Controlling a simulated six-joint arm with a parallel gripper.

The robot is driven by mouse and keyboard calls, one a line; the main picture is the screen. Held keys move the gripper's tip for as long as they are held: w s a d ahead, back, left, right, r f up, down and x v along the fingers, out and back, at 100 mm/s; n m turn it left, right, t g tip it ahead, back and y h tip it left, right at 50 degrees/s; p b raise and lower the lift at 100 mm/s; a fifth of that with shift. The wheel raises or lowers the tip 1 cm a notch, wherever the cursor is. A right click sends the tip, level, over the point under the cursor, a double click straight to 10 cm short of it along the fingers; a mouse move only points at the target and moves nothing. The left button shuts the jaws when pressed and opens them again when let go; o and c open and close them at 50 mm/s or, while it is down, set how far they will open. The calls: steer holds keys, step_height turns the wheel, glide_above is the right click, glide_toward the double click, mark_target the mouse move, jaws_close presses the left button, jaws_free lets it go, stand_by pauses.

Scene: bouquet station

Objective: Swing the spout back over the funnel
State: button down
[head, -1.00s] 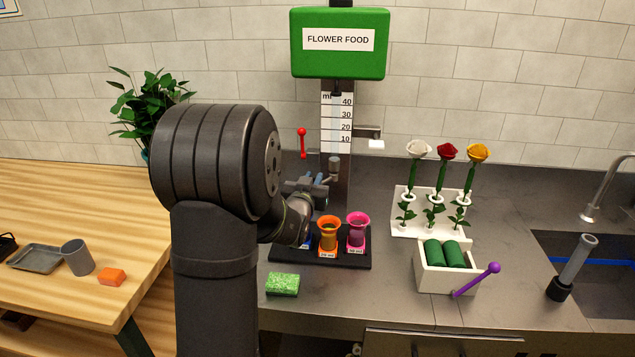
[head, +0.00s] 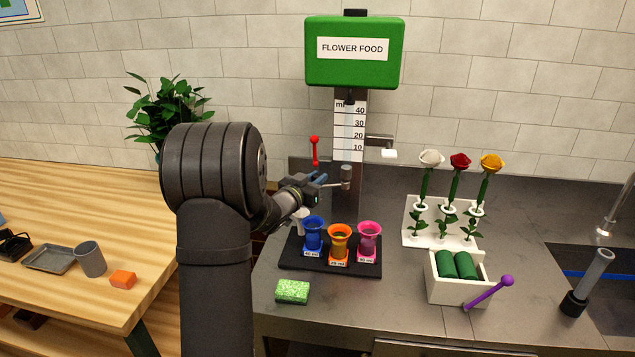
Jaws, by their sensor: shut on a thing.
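The spout is a thin pale rod (head: 331,185) that runs left from a dark grey cylinder (head: 346,177) in front of the dispenser's scale. My gripper (head: 319,184), with bluish fingers, is shut on the left end of the spout. It is above and behind the blue vase. A pale, narrow upright piece (head: 300,218) stands just left of the blue vase; it may be the funnel, but it is partly hidden and I cannot tell for sure. The spout's tip is hidden by my gripper.
Blue (head: 313,236), orange (head: 339,243) and pink (head: 369,240) vases stand on a black tray (head: 290,263) below my gripper. A red lever (head: 315,152) rises behind it. A green sponge (head: 292,292) lies in front. A white flower rack (head: 412,236) stands to the right.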

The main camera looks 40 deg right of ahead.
steer(key=shift+w+d+r, duration=0.1)
steer(key=shift+w+r, duration=0.05)
steer(key=shift+w, duration=0.2)
stand_by(0.3)
steer(key=c, duration=1.4)
jaws_free()
steer(key=v, duration=1.7)
steer(key=shift+s, duration=0.1)
steer(key=x, duration=1.7)
